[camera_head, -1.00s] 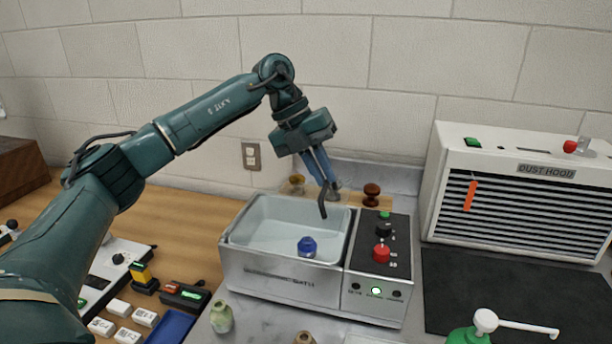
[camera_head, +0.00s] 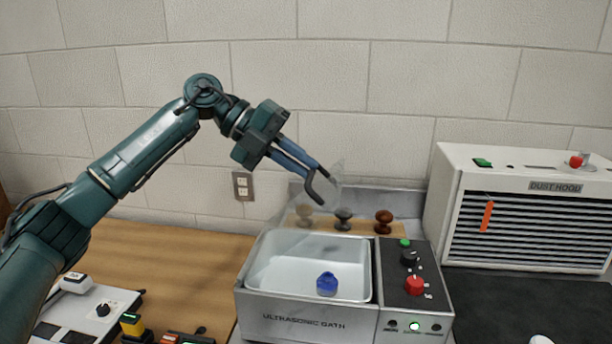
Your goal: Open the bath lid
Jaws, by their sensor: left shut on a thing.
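The ultrasonic bath (camera_head: 305,326) is a metal box with a white basin. A blue-capped object (camera_head: 327,284) sits inside the basin. The bath lid (camera_head: 337,179) is a faint clear panel, raised steeply behind the basin, and its outline is hard to make out. My left gripper (camera_head: 313,180) is shut on the lid's upper part, above and behind the basin. A dark hooked piece shows at its fingers. The basin looks uncovered from above. My right gripper is not in view.
Several dark knobbed pieces (camera_head: 384,221) stand on a wooden strip behind the bath. The bath's control panel (camera_head: 402,274) has red, black and green controls. A dust hood (camera_head: 520,205) stands at right. A wall socket (camera_head: 243,186) is behind. Bare wooden bench (camera_head: 185,255) lies left.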

